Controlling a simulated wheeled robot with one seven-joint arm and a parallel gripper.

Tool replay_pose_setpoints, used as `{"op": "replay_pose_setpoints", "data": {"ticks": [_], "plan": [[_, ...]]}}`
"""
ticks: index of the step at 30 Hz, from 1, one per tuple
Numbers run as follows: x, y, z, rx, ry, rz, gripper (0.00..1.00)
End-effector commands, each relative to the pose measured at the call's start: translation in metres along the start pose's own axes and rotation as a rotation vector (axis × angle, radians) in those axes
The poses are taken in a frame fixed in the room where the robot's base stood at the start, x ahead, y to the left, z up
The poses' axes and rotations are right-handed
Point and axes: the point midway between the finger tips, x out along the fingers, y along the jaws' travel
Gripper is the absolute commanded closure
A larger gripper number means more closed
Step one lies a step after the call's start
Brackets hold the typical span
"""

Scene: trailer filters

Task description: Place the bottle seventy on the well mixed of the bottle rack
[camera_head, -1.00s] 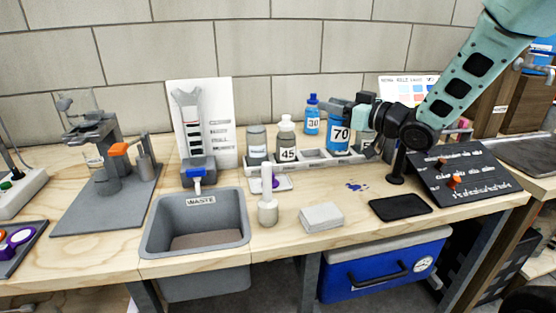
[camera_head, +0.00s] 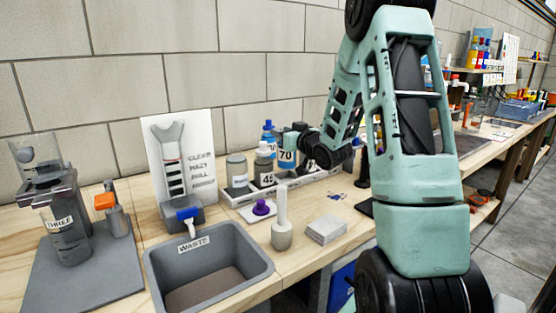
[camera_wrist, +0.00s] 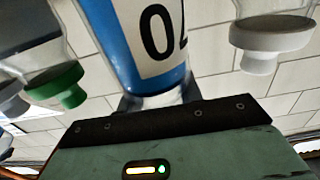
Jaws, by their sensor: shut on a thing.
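The bottle seventy (camera_head: 286,156) is blue with a white label reading 70. My gripper (camera_head: 299,146) is shut on it at the bottle rack. In the wrist view the bottle seventy (camera_wrist: 128,30) appears inverted, close against my gripper (camera_wrist: 155,102). The pale bottle rack (camera_head: 304,183) stands near the wall, with empty slots at its front right. I cannot tell whether the bottle is clear of the rack or touching it. The bottle 45 (camera_head: 264,174) and a grey bottle (camera_head: 237,170) stand in the rack's left part. Any well mixed marking is not readable.
A blue bottle (camera_head: 268,133) stands behind the rack. My arm hides the bench's right part.

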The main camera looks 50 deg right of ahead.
Motion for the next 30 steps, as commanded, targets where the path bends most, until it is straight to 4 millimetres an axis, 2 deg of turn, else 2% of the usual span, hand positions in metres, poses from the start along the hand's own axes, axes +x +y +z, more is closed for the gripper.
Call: {"op": "replay_pose_setpoints", "data": {"ticks": [1,8,14,26,27,29,30], "plan": [[0.0,0.0,0.008,0.001,0.001,0.0,1.0],[0.0,0.0,0.024,0.0,0.002,0.0,1.0],[0.0,0.0,0.05,0.001,0.002,-0.001,1.0],[0.001,-0.001,0.057,-0.001,0.004,-0.001,1.0],[0.0,-0.001,0.056,0.0,0.002,-0.001,0.56],[0.0,-0.001,0.056,0.0,0.001,-0.001,0.42],[0.0,-0.001,0.056,0.0,0.001,-0.001,0.42]]}}
